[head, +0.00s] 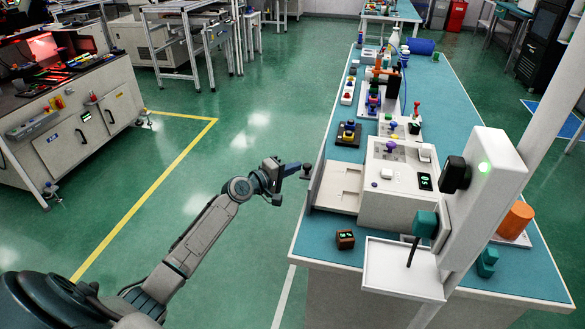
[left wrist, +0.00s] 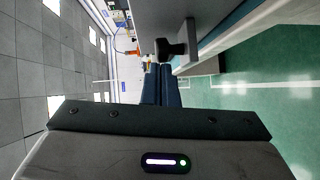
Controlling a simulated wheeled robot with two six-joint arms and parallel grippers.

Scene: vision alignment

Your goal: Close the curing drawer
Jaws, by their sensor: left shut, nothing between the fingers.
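The curing drawer (head: 338,186) is a pale, shallow tray pulled out to the left from a white boxy unit (head: 385,205) on the blue-topped bench. A dark knob (head: 304,187) sticks out from its front; in the left wrist view a dark knob (left wrist: 171,47) stands out from a grey panel (left wrist: 193,42). My left gripper (head: 306,171) is at the bench's left edge, close to the drawer front and knob. Its blue fingers (left wrist: 161,86) are together and empty. Whether they touch the drawer cannot be told. My right gripper is not in view.
A small dark block (head: 345,239) lies nearby. Several fixtures fill the bench behind the unit. The green floor left of the bench is clear.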

